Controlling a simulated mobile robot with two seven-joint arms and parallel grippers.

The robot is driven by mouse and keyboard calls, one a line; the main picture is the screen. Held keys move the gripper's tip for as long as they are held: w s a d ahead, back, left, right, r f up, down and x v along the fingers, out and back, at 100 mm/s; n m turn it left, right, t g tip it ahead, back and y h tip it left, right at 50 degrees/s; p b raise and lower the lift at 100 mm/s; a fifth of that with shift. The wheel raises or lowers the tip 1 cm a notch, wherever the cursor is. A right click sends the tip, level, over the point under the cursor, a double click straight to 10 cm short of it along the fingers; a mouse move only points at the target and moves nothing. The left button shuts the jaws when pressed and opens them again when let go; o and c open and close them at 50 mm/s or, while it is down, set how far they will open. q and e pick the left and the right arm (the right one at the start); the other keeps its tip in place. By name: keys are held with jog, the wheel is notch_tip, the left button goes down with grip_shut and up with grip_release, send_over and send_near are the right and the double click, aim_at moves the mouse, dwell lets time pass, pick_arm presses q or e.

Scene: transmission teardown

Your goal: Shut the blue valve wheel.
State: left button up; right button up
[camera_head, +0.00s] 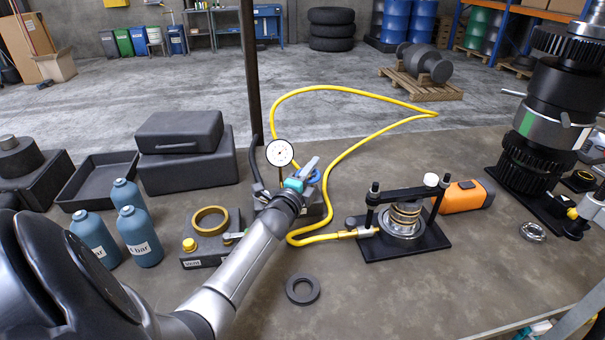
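The blue valve wheel (315,177) shows only in part, just behind and right of my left gripper. It sits by a dark block with a round white dial gauge (280,153) above it. My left gripper (308,167) reaches over this block from the lower left, its grey fingers at the wheel. The gripper hides much of the wheel and the block. I cannot tell whether the fingers touch the wheel or how far apart they are. My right gripper is not clearly visible.
A yellow hose (345,157) loops behind the gauge to a black press fixture (430,243). Blue bottles (138,240) and a block with a brass ring (209,220) stand left. A dark ring (302,289) lies in front. The front right bench has free room.

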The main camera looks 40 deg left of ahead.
pick_arm(q)
jog(key=v, duration=1.5)
jog(key=shift+p, duration=0.3)
